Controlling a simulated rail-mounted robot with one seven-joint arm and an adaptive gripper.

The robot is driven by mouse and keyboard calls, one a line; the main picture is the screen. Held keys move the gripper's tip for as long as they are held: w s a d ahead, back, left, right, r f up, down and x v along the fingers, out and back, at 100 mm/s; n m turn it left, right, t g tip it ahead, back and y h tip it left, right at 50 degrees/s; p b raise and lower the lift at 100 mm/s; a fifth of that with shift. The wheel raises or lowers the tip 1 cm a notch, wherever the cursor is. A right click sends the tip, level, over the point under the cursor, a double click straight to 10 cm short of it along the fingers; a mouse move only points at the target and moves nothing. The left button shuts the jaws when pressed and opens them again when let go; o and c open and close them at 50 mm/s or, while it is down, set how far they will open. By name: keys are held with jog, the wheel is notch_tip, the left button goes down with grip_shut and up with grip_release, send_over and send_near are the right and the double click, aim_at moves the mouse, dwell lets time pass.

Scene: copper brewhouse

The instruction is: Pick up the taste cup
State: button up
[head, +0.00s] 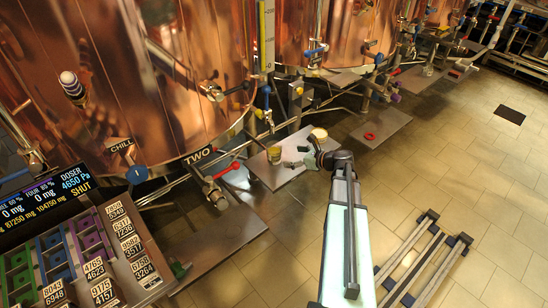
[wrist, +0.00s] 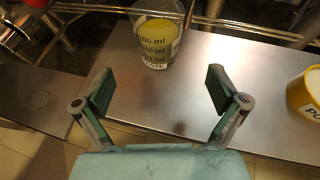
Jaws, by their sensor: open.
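The taste cup (wrist: 158,42) is a clear cup with black ml markings and a yellow content. In the wrist view it stands upright near the far edge of a metal plate (wrist: 150,105). It also shows in the head view (head: 274,154), on the plate in front of the copper vessel marked TWO. My gripper (wrist: 160,90) is open, its two green-padded fingers wide apart with nothing between them. The cup is beyond the fingertips, roughly centred between them and not touching. In the head view my gripper (head: 300,156) is to the right of the cup.
A yellow and white tub (wrist: 306,92) stands on the plate to the right of my gripper; it also shows in the head view (head: 319,134). Pipes (wrist: 240,25) run just behind the cup. A red-handled valve (head: 229,170) is left of the plate. The plate between the fingers is clear.

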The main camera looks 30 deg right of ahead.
aim_at(280, 155)
jog(key=shift+b+x, duration=0.7)
jog(key=shift+x, duration=3.65)
jog(key=shift+a+r, duration=0.1)
jog(key=c, duration=1.5)
